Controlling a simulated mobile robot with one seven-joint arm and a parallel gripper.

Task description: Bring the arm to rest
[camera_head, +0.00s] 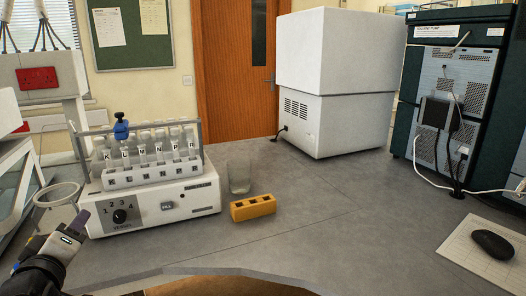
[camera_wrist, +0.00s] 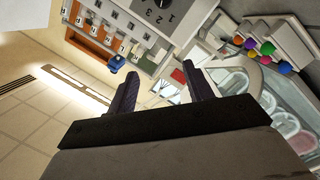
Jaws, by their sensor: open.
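My gripper (camera_wrist: 158,82) shows in the wrist view with its two dark fingers apart and nothing between them. In the head view my gripper (camera_head: 75,228) is at the lower left, in front of the white apparatus with the numbered dial (camera_head: 122,216). It looks clear of the bench. A metal ring (camera_head: 57,194) is just behind it, and I cannot tell the gap between them.
A rack of lettered tubes (camera_head: 150,172) stands on the apparatus, with a blue clamp (camera_head: 121,128) on top. A glass beaker (camera_head: 239,177) and a yellow block with holes (camera_head: 253,207) stand to its right. The grey bench (camera_head: 330,215) is clear in the middle.

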